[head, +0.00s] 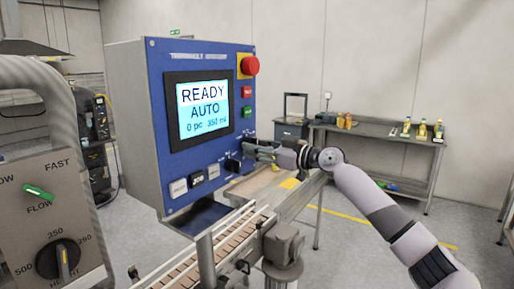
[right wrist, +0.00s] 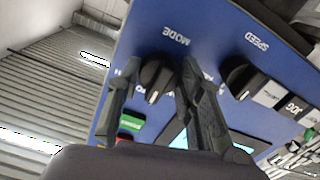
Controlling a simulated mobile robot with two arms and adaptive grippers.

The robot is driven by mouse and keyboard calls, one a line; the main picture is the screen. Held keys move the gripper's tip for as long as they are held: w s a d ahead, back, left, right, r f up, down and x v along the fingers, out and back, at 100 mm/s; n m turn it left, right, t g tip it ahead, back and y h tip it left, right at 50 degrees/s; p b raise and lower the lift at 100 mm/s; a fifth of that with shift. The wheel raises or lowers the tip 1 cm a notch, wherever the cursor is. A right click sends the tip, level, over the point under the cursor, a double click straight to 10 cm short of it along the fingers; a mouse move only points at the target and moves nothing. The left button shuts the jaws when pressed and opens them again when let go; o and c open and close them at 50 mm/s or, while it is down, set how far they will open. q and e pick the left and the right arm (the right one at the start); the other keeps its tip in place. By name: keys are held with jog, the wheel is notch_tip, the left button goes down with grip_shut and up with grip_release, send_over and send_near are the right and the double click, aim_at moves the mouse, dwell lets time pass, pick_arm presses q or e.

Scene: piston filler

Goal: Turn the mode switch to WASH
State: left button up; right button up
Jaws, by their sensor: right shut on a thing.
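The blue control panel (head: 162,130) faces me at the middle left in the head view. Its screen (head: 203,107) reads READY, AUTO. The mode switch (right wrist: 157,77), a black knob with a white pointer line, sits by the MODE label in the right wrist view. My right gripper (head: 251,151) is at the panel's lower right edge and hides that switch in the head view. In the right wrist view its fingers (right wrist: 158,86) stand on either side of the knob, shut on it. The WASH marking is not readable. My left gripper is not in view.
The black speed knob (right wrist: 241,78) is close beside my right gripper. A green button (right wrist: 131,123) is near the other finger. A red emergency stop (head: 249,66) tops the panel. A conveyor (head: 228,232) runs below. A grey unit with a dial (head: 58,262) stands at left.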

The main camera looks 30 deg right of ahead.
jog(key=c, duration=0.4)
jog(key=m, duration=0.3)
jog(key=shift+a+r+m, duration=0.1)
jog(key=shift+m, duration=3)
